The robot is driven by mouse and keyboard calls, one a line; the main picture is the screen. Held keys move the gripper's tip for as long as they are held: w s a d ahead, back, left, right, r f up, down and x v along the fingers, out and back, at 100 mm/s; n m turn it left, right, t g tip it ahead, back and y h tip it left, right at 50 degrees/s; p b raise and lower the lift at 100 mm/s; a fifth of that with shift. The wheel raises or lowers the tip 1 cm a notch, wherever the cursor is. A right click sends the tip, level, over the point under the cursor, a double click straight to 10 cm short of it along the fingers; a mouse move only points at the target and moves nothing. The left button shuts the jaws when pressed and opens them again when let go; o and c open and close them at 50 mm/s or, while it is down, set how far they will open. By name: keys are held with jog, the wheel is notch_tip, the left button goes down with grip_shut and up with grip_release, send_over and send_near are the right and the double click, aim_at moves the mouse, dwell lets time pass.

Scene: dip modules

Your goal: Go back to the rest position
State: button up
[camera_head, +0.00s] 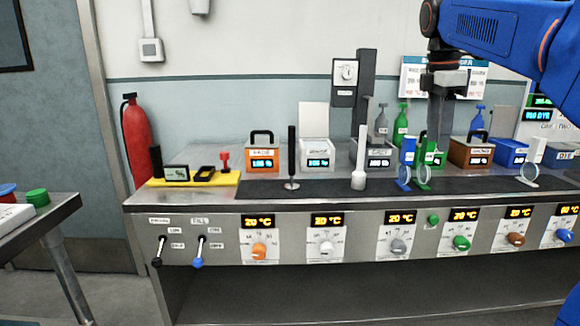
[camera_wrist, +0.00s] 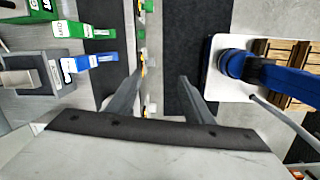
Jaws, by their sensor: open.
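My arm reaches in from the upper right of the head view. My gripper (camera_head: 438,128) hangs pointing down over the bench (camera_head: 300,206), in front of the back wall. In the wrist view its two fingers (camera_wrist: 158,82) stand apart with nothing between them. A blue-handled tool (camera_head: 406,158) and a green-handled tool (camera_head: 422,160) with ring ends stand on the dark strip below and left of it. The lower right of the head view shows another blue part of mine.
An orange module (camera_head: 263,159), a white module (camera_head: 316,153) and a brown module (camera_head: 470,153) line the bench. A black rod (camera_head: 292,155) and a white rod (camera_head: 359,165) stand upright on the strip. A side table (camera_head: 60,208) is at left. Floor between is clear.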

jog(key=s+a+f+m+t, duration=0.2)
jog(key=s+f+m, duration=0.6)
jog(key=s+f, duration=0.5)
jog(key=s+a+f+m+t+y, duration=0.1)
jog(key=s+a+f+m+t, duration=0.1)
jog(key=s+f+m, duration=0.6)
jog(key=s+a+f, duration=0.1)
jog(key=s+f, duration=0.2)
jog(key=f, duration=0.2)
jog(key=s+f, duration=0.3)
jog(key=f, duration=0.3)
jog(key=shift+s+a+m, duration=0.2)
jog(key=shift+a+m, duration=0.1)
jog(key=shift+a, duration=0.05)
jog(key=shift+c, duration=0.5)
